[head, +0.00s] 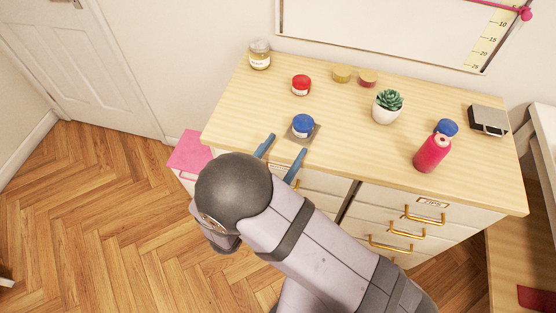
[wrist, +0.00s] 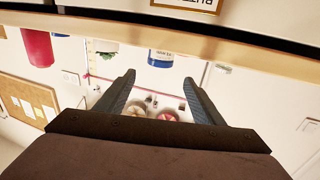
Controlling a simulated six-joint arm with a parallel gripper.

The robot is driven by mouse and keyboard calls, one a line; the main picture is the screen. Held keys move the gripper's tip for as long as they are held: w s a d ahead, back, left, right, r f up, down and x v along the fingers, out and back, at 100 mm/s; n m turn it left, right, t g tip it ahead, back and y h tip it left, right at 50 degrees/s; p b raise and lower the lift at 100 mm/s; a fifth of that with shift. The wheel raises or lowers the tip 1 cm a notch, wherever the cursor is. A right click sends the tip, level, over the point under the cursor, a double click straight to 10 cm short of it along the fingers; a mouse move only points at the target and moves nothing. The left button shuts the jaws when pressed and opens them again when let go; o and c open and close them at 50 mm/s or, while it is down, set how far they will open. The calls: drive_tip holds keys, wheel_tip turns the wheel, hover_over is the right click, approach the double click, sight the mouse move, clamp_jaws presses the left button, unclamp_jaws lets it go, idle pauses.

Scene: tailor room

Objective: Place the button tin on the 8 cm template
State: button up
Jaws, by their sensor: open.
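A small tin or jar (head: 303,124) with a blue lid and a pale label stands upright on a grey-brown square (head: 316,132), which looks like a template, near the front of the dresser top. I cannot read its label or the square's size, so I cannot tell whether it is the button tin. Its blue part shows in the wrist view (wrist: 160,59), upside down. My gripper (head: 288,143) is open and empty, its fingers just in front of this jar and apart from it. The fingers (wrist: 160,82) point toward the dresser in the wrist view.
A red-lidded jar (head: 301,85), a glass jar (head: 260,55), two gold-lidded tins (head: 342,74) (head: 367,78) and a potted succulent (head: 388,106) stand behind. A pink bottle (head: 431,154), a blue-topped item (head: 446,127) and a grey box (head: 487,120) are right. The front left is clear.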

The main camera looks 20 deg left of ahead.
drive_tip(key=shift+v, duration=1.4)
